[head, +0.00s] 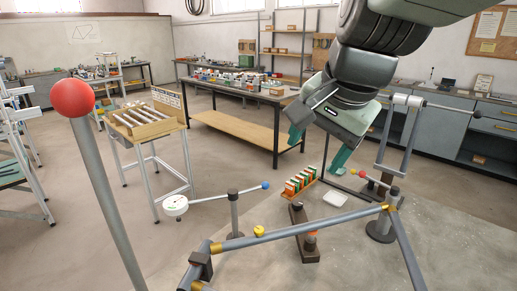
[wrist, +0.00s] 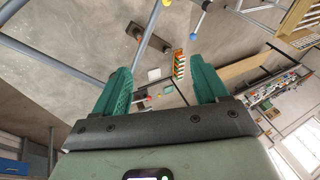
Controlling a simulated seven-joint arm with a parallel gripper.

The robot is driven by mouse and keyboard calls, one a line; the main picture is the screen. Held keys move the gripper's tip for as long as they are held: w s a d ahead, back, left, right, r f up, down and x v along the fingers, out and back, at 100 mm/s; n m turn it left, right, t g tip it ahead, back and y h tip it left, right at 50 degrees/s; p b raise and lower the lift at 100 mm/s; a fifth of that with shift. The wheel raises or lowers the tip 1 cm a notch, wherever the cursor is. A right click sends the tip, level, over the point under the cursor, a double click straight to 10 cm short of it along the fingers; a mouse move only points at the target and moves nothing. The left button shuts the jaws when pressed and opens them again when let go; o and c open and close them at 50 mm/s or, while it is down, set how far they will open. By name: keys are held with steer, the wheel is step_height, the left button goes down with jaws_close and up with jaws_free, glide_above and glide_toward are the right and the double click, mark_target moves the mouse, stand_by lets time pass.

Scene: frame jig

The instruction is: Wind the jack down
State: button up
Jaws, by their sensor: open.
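My gripper (head: 318,147) hangs at the upper right in the head view, its two teal fingers spread with nothing between them. The wrist view shows the fingers (wrist: 159,68) wide apart, with floor beyond. A dark block with an orange part (head: 309,240), possibly the jack, stands on the floor under the grey frame tube (head: 330,222). It shows in the wrist view as a dark bar (wrist: 138,32) at the top. A thin rod with red and yellow balls (head: 364,174) is by a post at the right. I cannot tell whether it belongs to the jack. My gripper is apart from all of these.
A post (head: 235,212) carries a blue-tipped rod and a white dial (head: 175,205). A rack of coloured pieces (head: 299,183) and a white tray (head: 336,198) lie below my gripper. A red-topped pole (head: 105,190) stands at left. A clamp stand (head: 398,130) is at right.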

steer(key=w+d+f+m, duration=0.2)
steer(key=w+f+m, duration=0.2)
steer(key=w+m, duration=0.65)
steer(key=m, duration=1.5)
glide_above(298, 202)
steer(key=s+d, duration=0.1)
steer(key=s, duration=0.3)
step_height(298, 202, down, 29)
steer(key=shift+g, duration=0.3)
steer(key=x, duration=0.9)
steer(key=shift+f, duration=0.1)
steer(key=c, duration=1)
steer(key=shift+c, duration=0.2)
